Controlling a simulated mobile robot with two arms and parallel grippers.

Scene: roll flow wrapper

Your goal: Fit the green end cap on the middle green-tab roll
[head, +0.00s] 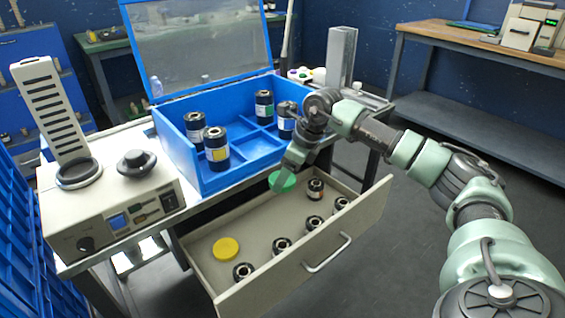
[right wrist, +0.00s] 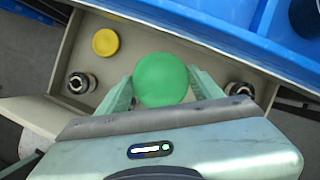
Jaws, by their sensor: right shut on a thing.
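The green end cap (head: 283,182) is a round disc held between the fingers of my right gripper (head: 286,172), over the open drawer near its back edge. The cap also shows in the right wrist view (right wrist: 161,80), with a finger on each side. In the blue case, a dark roll with a green tab (head: 264,106) stands upright at the back, behind and left of the gripper. I cannot tell whether it is the middle one. My left gripper is not in view.
The blue case (head: 180,170) also holds a yellow-tab roll (head: 217,150) and others; its lid is up. The open drawer (head: 262,288) holds a yellow cap (head: 226,249) and several rolls. A beige machine (head: 115,205) stands left.

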